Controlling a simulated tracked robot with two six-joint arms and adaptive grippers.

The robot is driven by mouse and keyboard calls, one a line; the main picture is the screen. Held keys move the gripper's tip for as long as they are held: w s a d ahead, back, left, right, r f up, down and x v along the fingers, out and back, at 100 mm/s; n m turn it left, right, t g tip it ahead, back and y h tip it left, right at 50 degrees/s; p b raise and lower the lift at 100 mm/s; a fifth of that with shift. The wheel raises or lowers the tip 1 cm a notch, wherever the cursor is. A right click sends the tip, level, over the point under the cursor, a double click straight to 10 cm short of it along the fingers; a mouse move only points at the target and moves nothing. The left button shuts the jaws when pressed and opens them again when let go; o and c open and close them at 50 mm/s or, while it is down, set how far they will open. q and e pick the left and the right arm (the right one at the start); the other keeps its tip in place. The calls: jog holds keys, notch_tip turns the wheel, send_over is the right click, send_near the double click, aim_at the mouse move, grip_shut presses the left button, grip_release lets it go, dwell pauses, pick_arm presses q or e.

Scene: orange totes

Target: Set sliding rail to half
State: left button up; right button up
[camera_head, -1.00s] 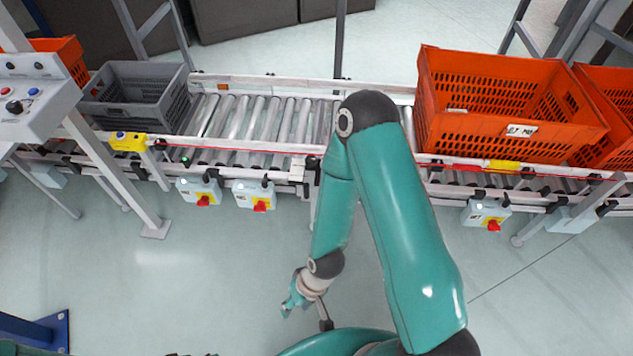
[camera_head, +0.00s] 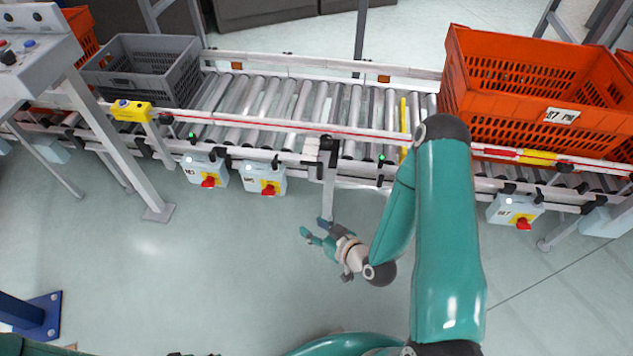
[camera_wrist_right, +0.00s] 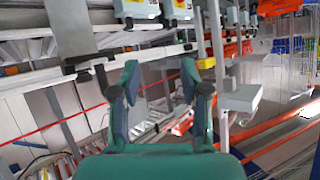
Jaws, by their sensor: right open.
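A long white front rail (camera_head: 290,128) with a red line runs along the near side of the roller conveyor (camera_head: 290,103). I cannot tell for sure which part is the sliding rail. A grey bracket with a black top (camera_head: 328,165) stands on the near edge of the conveyor. My right gripper (camera_head: 316,233) is open and empty, just below this bracket and in front of the conveyor. In the right wrist view its two teal fingers (camera_wrist_right: 160,84) are apart with nothing between them. Whether it touches the bracket is unclear. My left gripper is not in view.
A grey crate (camera_head: 105,83) stands at the conveyor's left and an orange tote (camera_head: 455,75) at its right. A yellow bar (camera_head: 403,128) crosses the rollers beside the tote. Light blue switch boxes (camera_head: 264,180) with red knobs hang below. The floor (camera_head: 230,270) in front is clear.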

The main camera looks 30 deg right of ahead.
jog(key=s+d+r+m+t+h+b, duration=0.15)
jog(key=d+t+h+b, duration=0.3)
jog(key=d, duration=0.45)
jog(key=b, duration=0.8)
send_near(321, 168)
jog(key=f, duration=0.1)
jog(key=shift+t, duration=0.35)
jog(key=w+b, duration=0.3)
jog(key=w+d+b, duration=0.1)
jog(key=w+b, duration=0.5)
jog(key=shift+w+d+r, duration=0.1)
jog(key=shift+w+d, duration=0.25)
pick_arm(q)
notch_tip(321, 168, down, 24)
pick_arm(e)
jog(key=shift+w+d, duration=0.1)
jog(key=shift+w, duration=0.55)
jog(key=shift+c, duration=0.3)
grip_shut()
